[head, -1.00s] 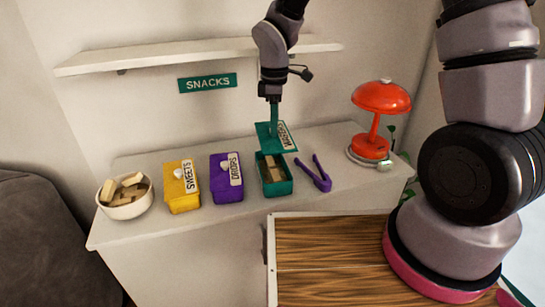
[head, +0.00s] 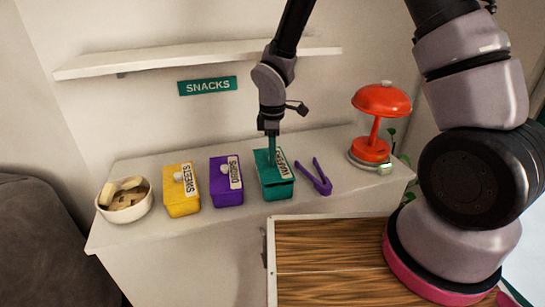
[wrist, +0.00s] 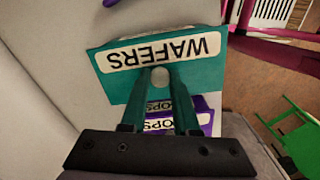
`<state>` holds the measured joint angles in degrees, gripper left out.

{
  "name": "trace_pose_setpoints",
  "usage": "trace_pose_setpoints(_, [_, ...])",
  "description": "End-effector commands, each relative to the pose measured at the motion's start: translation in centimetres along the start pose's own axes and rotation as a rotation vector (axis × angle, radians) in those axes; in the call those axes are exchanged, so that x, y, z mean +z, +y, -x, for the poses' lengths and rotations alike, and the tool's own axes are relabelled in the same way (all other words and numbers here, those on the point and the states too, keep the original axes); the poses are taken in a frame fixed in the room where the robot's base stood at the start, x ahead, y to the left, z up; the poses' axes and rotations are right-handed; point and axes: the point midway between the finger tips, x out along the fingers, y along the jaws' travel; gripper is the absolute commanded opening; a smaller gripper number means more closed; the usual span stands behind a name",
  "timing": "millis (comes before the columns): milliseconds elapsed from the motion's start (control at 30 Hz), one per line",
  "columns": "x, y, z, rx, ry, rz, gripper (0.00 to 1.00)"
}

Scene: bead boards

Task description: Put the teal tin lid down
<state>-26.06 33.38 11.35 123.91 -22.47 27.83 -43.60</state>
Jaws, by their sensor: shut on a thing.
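The teal tin lid (head: 263,161) has a white WAFERS label and lies over the teal tin (head: 279,192), hiding its inside. I cannot tell whether it is fully seated on the rim. My gripper (head: 272,160) comes straight down from above and is shut on the lid's pale knob. In the wrist view, the lid (wrist: 110,68) shows its label upside down, and my gripper (wrist: 160,82) has one teal finger on each side of the knob.
A purple tin (head: 223,192) stands close on the left, then a yellow tin (head: 182,207) and a bowl of wafers (head: 127,213). Purple tongs (head: 320,180) lie to the right, before a red lamp (head: 381,100). A shelf (head: 200,61) and SNACKS sign (head: 208,86) are on the wall behind.

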Motion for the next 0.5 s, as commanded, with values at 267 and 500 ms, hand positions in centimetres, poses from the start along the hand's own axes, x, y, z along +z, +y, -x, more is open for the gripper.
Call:
trace_pose_setpoints(267, [0.00,0.04,-1.01,0.001,0.001,-0.001,0.00])
trace_pose_setpoints(500, [0.01,0.02,-1.41,0.000,0.000,-0.001,0.00])
